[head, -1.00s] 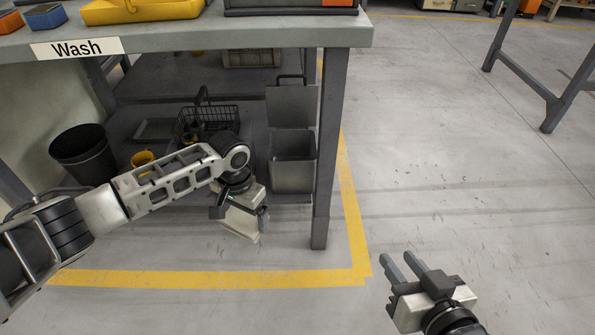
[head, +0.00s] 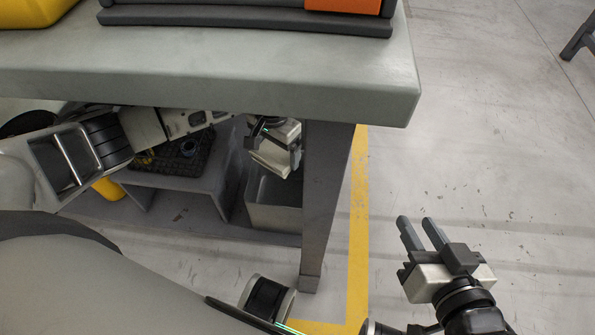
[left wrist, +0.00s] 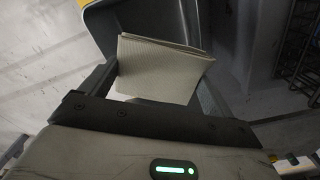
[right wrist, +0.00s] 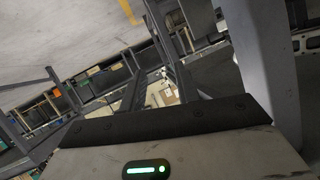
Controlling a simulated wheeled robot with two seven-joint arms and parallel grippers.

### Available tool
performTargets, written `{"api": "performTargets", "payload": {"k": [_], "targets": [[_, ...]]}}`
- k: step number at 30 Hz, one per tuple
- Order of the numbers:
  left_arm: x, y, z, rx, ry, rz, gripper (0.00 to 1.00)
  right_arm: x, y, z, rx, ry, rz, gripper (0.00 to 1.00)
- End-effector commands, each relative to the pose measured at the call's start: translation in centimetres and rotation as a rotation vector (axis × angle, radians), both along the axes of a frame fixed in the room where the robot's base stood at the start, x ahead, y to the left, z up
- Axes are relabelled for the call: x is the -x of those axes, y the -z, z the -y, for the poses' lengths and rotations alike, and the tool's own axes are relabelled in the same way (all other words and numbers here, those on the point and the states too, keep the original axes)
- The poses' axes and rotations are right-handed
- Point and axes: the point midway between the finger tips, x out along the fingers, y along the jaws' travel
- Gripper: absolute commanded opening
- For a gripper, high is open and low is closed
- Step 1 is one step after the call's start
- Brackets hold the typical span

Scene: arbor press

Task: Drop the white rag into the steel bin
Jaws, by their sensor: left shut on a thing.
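The white rag (head: 270,161) is a folded, pale cloth gripped in my left gripper (head: 274,153) under the table. In the left wrist view, the rag (left wrist: 160,72) hangs between the two fingers, which are shut on it. The steel bin (head: 272,207) stands open-topped beside the table leg, directly below the rag in the head view. The rag seems above or at the bin's mouth; its exact height is hard to tell. The tabletop hides the bin's upper back. My right gripper (head: 417,221) is open and empty, out to the right of the table.
The grey table (head: 300,75) overhangs my left arm, and its leg (head: 325,200) stands just right of the bin. A low shelf with a dark basket (head: 180,155) is left of the bin.

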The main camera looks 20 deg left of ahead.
Motion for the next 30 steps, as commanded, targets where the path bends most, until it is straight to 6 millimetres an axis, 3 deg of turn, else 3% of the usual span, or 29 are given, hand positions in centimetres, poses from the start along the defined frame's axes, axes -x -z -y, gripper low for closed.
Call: {"api": "performTargets", "payload": {"k": [5, 15, 28, 29, 30], "targets": [[0.0, 2.0, 0.0, -0.001, 0.001, 0.000, 0.67, -0.2, 0.0, -0.5, -0.070, -0.002, 0.035, 0.32], [0.0, 5.6, -0.1, -0.002, 0.000, 0.001, 0.67, -0.4, -1.7, -1.7, -0.295, -0.013, 0.098, 0.32], [0.0, 5.9, 0.0, -0.001, 0.000, 0.000, 0.67, -0.4, -2.6, -2.0, -0.356, -0.019, 0.104, 0.32], [0.0, 5.9, 0.0, -0.001, 0.000, 0.000, 0.94, -0.4, -2.6, -2.0, -0.356, -0.019, 0.104, 0.32], [0.0, 5.9, 0.0, -0.001, 0.000, 0.000, 1.00, -0.4, -2.6, -2.0, -0.355, -0.019, 0.104, 0.32]]}}
